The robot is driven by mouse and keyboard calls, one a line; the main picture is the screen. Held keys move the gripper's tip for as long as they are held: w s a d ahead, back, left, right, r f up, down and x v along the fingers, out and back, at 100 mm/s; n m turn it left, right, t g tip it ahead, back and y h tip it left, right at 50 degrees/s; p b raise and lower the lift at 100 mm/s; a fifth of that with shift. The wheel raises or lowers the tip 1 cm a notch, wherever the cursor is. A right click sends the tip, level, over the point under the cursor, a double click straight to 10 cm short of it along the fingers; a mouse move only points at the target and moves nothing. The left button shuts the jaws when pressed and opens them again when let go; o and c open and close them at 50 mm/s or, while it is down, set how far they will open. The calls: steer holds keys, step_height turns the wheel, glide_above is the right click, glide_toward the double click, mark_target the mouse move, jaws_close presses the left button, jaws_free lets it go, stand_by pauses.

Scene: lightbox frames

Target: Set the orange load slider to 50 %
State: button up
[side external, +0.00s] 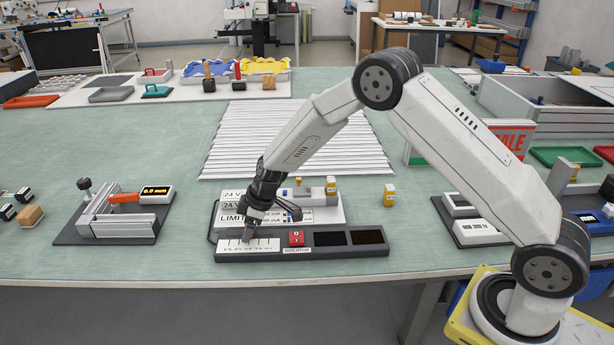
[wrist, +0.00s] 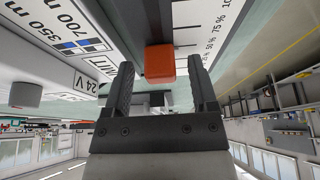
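The orange load slider (wrist: 160,64) shows as a block-shaped knob in the wrist view. My gripper (wrist: 161,70) is open, with one finger on each side of the knob and a visible gap on both sides. The printed percent scale (wrist: 210,45) runs beside it, with marks up to 100. I cannot read the exact mark the knob stands at. In the side view, my gripper (side external: 249,232) points down over the white scale plate at the left of the dark control panel (side external: 340,252). The knob is mostly hidden by the gripper there.
A red switch (side external: 296,239) sits on the panel just right of the scale, followed by two dark windows. White boxes marked 24 V and LIMIT (side external: 320,214) stand close behind the panel. A measuring fixture (side external: 125,220) is at the left. The table's front edge is near.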

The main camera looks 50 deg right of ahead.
steer(key=shift+r, duration=0.15)
steer(key=v, duration=0.7)
steer(key=shift+r, duration=0.2)
stand_by(0.4)
steer(key=shift+s+d, duration=0.1)
steer(key=shift+s, duration=0.15)
steer(key=s+d+r+m+h, duration=0.1)
steer(key=s+m, duration=0.3)
steer(key=s, duration=0.8)
steer(key=s+d+r+m+h, duration=0.2)
steer(key=s+d+r+m, duration=0.1)
steer(key=s, duration=1)
steer(key=shift+d+m+g, duration=0.3)
steer(key=shift+d+m, duration=0.4)
steer(key=shift+m, duration=0.3)
